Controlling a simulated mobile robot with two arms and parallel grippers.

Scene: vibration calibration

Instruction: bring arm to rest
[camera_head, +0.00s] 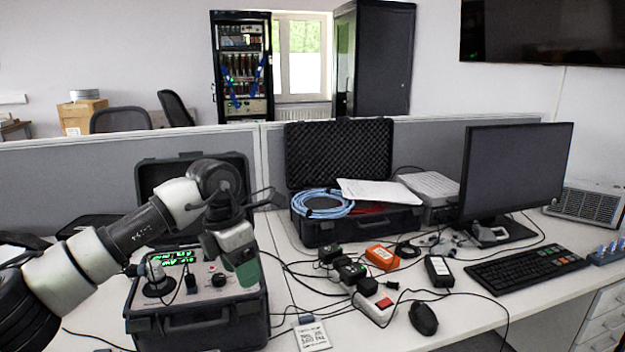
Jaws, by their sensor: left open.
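My left arm comes in from the left and reaches over the calibration unit (205,310), an open dark case with a grey panel and a green lit display (178,258). My left gripper (247,272) points down over the right side of that panel. It is open, and I see nothing held in it. Whether its fingertips touch the panel I cannot tell. A round dark fitting with a cable (158,285) sits on the panel's left. The arm hides part of the panel and lid. My right gripper is not in view.
An open foam-lined case (338,150) with a blue cable coil (322,203) stands behind. Small boxes, an orange device (382,257), loose cables and a mouse (423,318) lie on the desk's middle. A monitor (515,170) and keyboard (527,268) stand at the right.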

